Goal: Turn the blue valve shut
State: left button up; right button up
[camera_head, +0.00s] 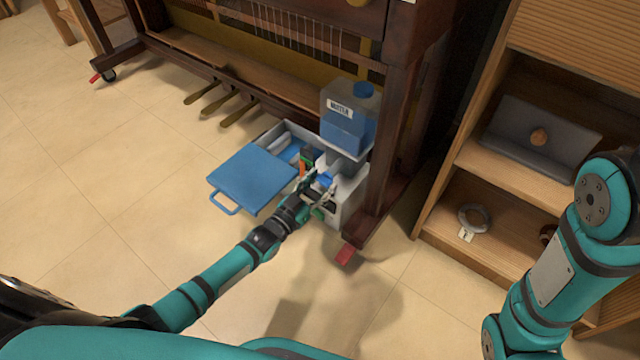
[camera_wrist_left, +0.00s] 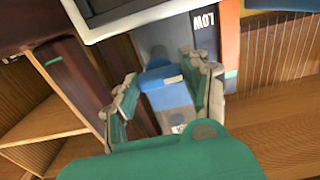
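The blue valve (camera_head: 325,179) is a small blue part on the front of a pale unit (camera_head: 350,190) beneath a water tank. In the left wrist view the blue valve (camera_wrist_left: 162,78) lies between the two fingers. My left gripper (camera_head: 320,192) reaches in from the left at the valve. In the wrist view the left gripper (camera_wrist_left: 160,72) is open, with its fingers on either side of the blue part. Whether either finger touches it I cannot tell. My right arm shows at the right, but its gripper is out of view.
An open case with a blue lid (camera_head: 254,178) lies to the left. A wooden shelf (camera_head: 520,165) stands right. The front floor is clear.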

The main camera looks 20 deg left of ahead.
pick_arm(q)
jog(key=c, duration=0.5)
jog(key=shift+c, duration=0.2)
